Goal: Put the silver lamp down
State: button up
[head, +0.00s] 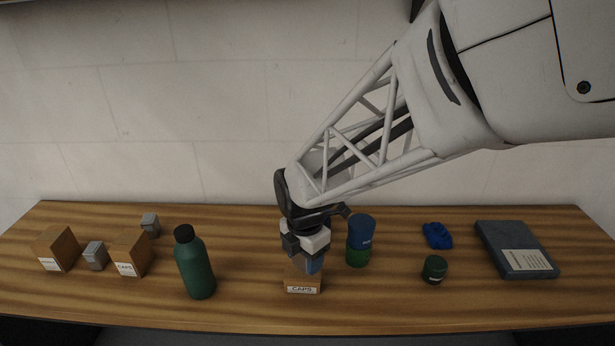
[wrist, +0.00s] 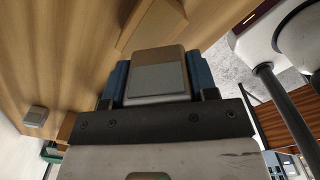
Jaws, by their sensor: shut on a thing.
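In the wrist view a silver lamp (wrist: 158,75), a grey block with rounded edges, sits between the two blue fingers of my gripper (wrist: 157,80), which is shut on it. In the head view my gripper (head: 308,264) is low over the table, at a wooden box (head: 303,287) labelled CAPS. The held lamp is hidden there behind the fingers. A wooden box (wrist: 152,22) also shows just beyond the lamp in the wrist view. I cannot tell whether the lamp touches the box. Two similar silver blocks stand at the left, one nearer (head: 95,256) and one farther back (head: 150,225).
Left are two wooden boxes (head: 57,249) (head: 130,254) and a green bottle (head: 196,267). Right of my gripper are a blue container on a green one (head: 359,253), a green tin (head: 434,270), a blue crumpled item (head: 437,235) and a grey-blue book (head: 507,245). Table (head: 380,305) is clear at front right.

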aim_at(303, 264)
jog(key=shift+w+a, duration=0.3)
jog(key=shift+w, duration=0.4)
jog(key=shift+f, duration=0.1)
jog(key=shift+f, duration=1.75)
jog(key=shift+f, duration=0.1)
jog(key=o, duration=0.9)
jog(key=shift+o, duration=0.2)
notch_tip(303, 264, up, 12)
jog(key=shift+r, duration=0.15)
jog(key=shift+d, duration=0.1)
